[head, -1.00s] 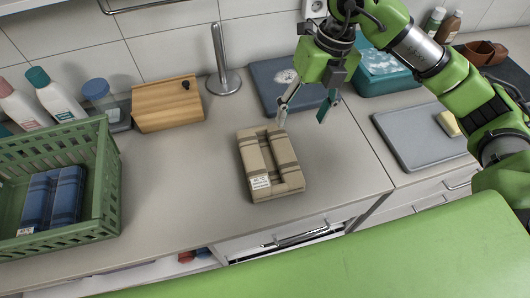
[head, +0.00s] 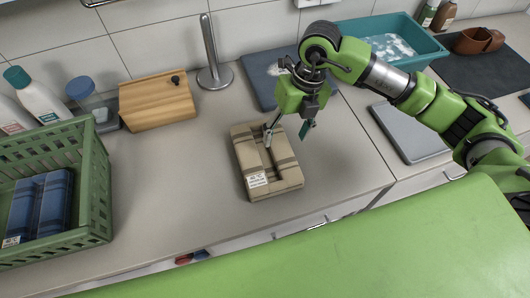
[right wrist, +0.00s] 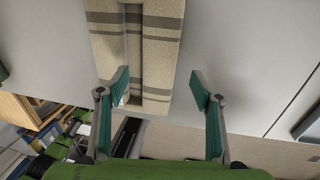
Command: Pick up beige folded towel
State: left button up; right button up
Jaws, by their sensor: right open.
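The beige folded towel (head: 251,181) with darker stripes and a white label lies flat on the grey counter, in the middle of the head view. It also shows at the top of the right wrist view (right wrist: 160,58). My right gripper (head: 286,142) is open and empty over the towel's far right part. In the right wrist view my right gripper (right wrist: 160,84) has its left finger over the towel's near end and its right finger over bare counter, to the right of the towel. My left gripper is not in view.
A green crate (head: 95,185) with blue folded towels stands at the left. A wooden box (head: 155,103), a metal holder (head: 213,60) and a dark blue board (head: 262,82) stand behind. A teal basin (head: 428,46) is at the back right. Counter left of the towel is clear.

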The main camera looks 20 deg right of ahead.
aim_at(282, 146)
jog(key=shift+a+f+p, duration=0.1)
jog(key=shift+f+p, duration=0.2)
jog(key=f, duration=0.1)
jog(key=f+p, duration=0.2)
jog(key=shift+a+f, duration=0.25)
jog(key=shift+a, duration=0.05)
jog(key=shift+w+f, duration=0.1)
jog(key=shift+f, duration=0.4)
jog(key=c, duration=1.4)
